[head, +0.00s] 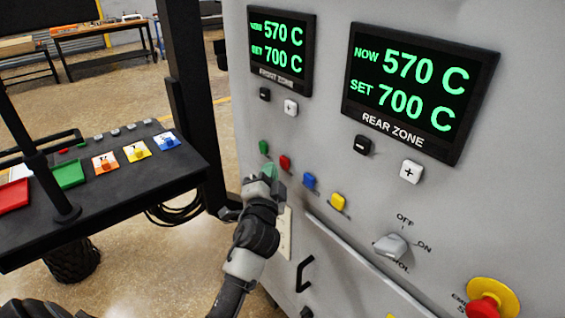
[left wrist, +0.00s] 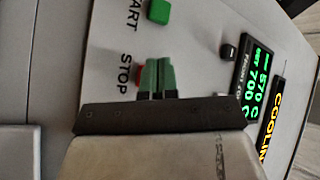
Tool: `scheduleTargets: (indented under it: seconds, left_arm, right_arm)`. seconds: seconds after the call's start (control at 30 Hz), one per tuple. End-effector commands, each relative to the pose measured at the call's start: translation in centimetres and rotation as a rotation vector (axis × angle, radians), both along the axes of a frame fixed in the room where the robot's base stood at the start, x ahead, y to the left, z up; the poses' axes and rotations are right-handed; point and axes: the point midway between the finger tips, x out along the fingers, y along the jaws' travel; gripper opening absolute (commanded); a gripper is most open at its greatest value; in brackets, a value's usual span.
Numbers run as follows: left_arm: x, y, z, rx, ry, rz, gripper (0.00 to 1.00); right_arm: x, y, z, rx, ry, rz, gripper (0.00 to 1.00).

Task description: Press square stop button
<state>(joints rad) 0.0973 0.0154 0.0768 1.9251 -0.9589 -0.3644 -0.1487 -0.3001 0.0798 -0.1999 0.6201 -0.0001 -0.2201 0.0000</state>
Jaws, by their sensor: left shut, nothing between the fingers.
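The square stop button is red (head: 285,162) and sits on the grey furnace panel, just right of a green button (head: 263,147). In the left wrist view its red edge (left wrist: 140,76) shows beside the word STOP, partly hidden behind my fingertips. My left gripper (head: 268,171) is shut and empty, with its green fingertips pointed at the panel just below and left of the red button. In the left wrist view the fingertips (left wrist: 157,66) overlap the button. I cannot tell whether they touch it. My right gripper is not in view.
A blue button (head: 309,180) and a yellow button (head: 338,201) follow to the right. The green START button (left wrist: 159,11) is close by. An OFF/ON knob (head: 390,246) and a red emergency button (head: 486,305) are lower right. A black console (head: 115,185) stands left.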

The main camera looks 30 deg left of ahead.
Motion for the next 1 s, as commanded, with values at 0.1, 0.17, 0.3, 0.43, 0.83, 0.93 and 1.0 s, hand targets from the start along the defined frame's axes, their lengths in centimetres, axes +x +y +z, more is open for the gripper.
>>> scheduleTargets:
  seconds: [0.1, 0.17, 0.3, 0.43, 0.83, 0.93, 1.0]
  left_arm:
    - [-0.1, 0.0, 0.0, 0.000, 0.000, 0.000, 0.00]
    - [-0.1, 0.0, 0.0, 0.001, 0.000, 0.000, 0.00]
    - [-0.2, 0.1, 0.0, 0.001, 0.001, 0.001, 0.00]
    - [-1.1, 0.5, 0.0, 0.001, 0.002, 0.002, 0.00]
    - [-4.5, 1.9, 0.0, 0.002, 0.000, 0.002, 0.00]
    - [-4.7, 2.0, 0.0, 0.002, 0.000, 0.002, 0.00]
    - [-4.7, 2.0, 0.0, 0.001, 0.000, 0.002, 0.00]
  right_arm:
    - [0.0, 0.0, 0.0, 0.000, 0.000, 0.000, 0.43]
    - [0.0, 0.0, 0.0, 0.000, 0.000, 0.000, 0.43]
    - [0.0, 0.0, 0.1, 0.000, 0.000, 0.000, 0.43]
    - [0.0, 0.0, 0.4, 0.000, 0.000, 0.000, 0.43]
    - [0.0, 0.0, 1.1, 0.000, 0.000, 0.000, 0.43]
    - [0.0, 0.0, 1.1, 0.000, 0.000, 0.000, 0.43]
    - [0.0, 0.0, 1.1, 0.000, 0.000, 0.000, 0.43]
